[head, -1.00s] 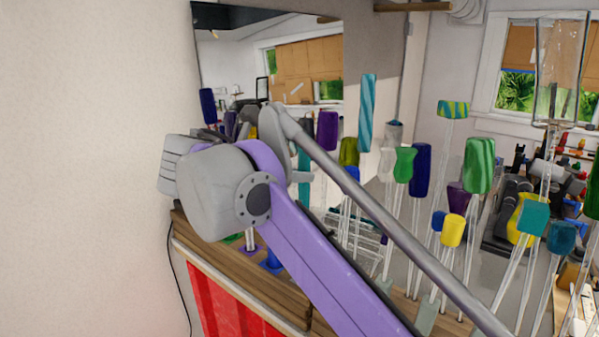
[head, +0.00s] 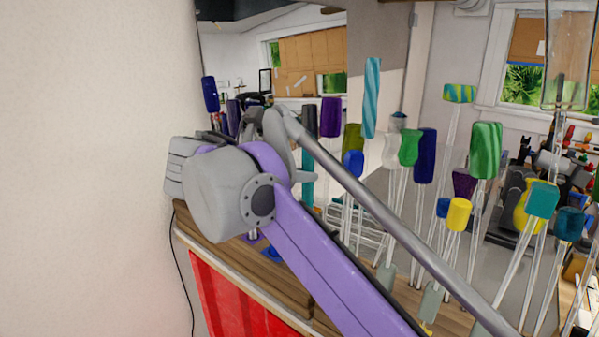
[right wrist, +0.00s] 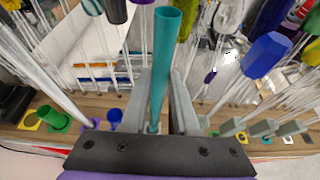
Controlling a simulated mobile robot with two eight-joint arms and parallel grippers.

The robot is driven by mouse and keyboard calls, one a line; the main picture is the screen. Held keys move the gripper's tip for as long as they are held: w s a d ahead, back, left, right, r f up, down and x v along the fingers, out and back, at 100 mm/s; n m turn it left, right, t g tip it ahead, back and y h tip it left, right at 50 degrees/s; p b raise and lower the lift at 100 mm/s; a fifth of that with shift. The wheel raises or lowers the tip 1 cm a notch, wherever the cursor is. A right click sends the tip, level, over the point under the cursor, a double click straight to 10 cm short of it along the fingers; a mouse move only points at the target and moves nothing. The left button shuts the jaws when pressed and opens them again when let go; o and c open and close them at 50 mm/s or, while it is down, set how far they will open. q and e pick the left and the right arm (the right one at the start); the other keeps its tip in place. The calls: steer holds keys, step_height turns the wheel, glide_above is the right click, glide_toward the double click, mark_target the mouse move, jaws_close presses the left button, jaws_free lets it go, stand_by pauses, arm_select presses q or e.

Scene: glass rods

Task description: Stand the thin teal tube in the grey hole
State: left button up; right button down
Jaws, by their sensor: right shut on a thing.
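The thin teal tube (right wrist: 163,60) stands nearly upright between the two grey fingers of my right gripper (right wrist: 160,95) in the right wrist view. The gripper is shut on it. The tube's lower end is close to the wooden board, partly hidden by the gripper body; I cannot tell whether it is in a hole. In the head view part of the tube (head: 307,182) shows behind the right gripper (head: 292,155). The grey hole cannot be made out for certain. My left gripper is not in view.
Clear rods with coloured tops crowd the board on both sides, including a blue top (right wrist: 266,54) and a twisted light-blue top (head: 371,97). A green holder (right wrist: 52,119) and a blue holder (right wrist: 115,118) sit left of the tube. A wall (head: 95,170) is at the left.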

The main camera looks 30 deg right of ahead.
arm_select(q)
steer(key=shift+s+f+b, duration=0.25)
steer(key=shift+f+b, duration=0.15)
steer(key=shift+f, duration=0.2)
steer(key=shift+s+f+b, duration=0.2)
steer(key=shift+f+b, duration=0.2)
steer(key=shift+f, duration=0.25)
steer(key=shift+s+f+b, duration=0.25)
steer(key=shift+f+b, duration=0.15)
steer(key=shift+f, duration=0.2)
arm_select(e)
steer(key=shift+f, duration=2.9)
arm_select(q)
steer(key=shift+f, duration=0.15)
arm_select(e)
steer(key=shift+f, duration=0.3)
steer(key=c, duration=0.6)
jaws_free()
steer(key=shift+a, duration=0.1)
